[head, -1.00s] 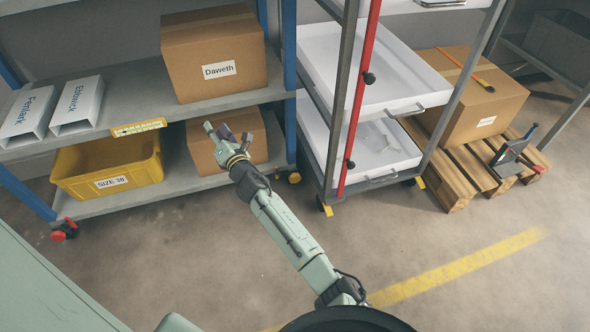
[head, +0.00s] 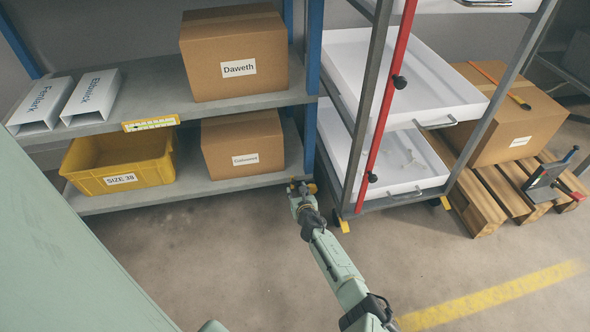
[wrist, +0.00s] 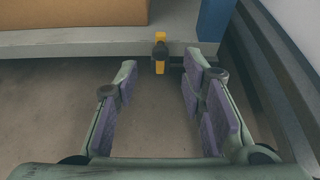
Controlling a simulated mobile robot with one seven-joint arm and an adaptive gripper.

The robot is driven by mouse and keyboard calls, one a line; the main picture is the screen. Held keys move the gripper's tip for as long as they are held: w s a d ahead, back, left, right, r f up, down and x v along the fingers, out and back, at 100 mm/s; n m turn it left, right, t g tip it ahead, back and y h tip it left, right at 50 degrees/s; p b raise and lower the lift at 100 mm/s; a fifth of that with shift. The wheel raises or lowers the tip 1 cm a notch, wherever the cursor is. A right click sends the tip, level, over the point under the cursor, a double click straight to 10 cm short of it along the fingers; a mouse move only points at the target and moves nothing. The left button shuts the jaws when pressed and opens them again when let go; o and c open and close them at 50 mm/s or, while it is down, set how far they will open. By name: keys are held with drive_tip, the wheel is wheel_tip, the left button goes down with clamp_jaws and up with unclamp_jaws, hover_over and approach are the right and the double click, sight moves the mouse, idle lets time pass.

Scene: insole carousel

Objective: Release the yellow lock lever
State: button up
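My gripper (wrist: 160,66) is open and empty. In the wrist view, the lever appears beyond the fingertips, between them and apart from them. Other yellow levers are at the feet of the tray rack: one front left (head: 342,225), one right (head: 446,203).
The tray rack (head: 378,206) with a red bar stands close right of my gripper. The shelf holds a yellow bin (head: 120,180), a lower carton (head: 243,145) and an upper carton (head: 235,55). A pallet (head: 475,210) lies farther right. The floor in front is clear.

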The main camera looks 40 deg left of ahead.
sight(294, 183)
drive_tip(key=shift+b+x, duration=1.5)
drive_tip(key=shift+x, duration=0.95)
drive_tip(key=shift+c, duration=0.2)
clamp_jaws()
